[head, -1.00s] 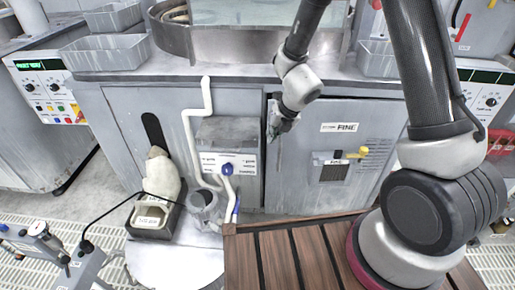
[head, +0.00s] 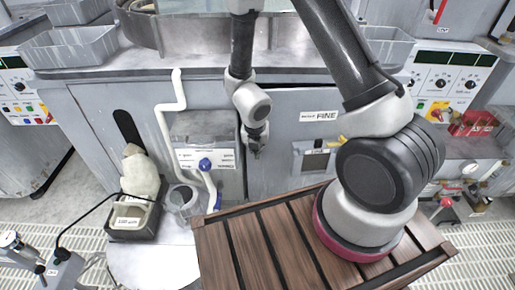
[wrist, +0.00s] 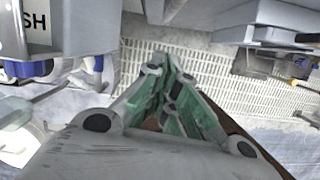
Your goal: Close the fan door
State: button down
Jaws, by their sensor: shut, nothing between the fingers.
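The grey cabinet front labelled FINE (head: 285,155) stands right of centre in the head view, with a small dark-windowed panel and a yellow handle (head: 341,141) on it. I take this to be the fan door; no label reading "fan" can be made out. A dark gap runs along its left edge; I cannot tell how far it stands open. My gripper (head: 256,150) is in front of that left edge; contact cannot be told. In the wrist view my gripper (wrist: 168,62) has its fingers together and empty, with floor grating beyond. My forearm hides part of the cabinet top.
A white bent pipe (head: 165,125) and a blue knob (head: 205,164) stand left of my gripper. A bottle in a dark holder (head: 135,222) is further left. Grey bins (head: 65,47) sit on the counter. A control panel (head: 445,85) is at right.

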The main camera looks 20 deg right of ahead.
jog(key=w+d+f, duration=0.2)
jog(key=w+f, duration=0.2)
jog(key=shift+w, duration=0.25)
dwell(0.3)
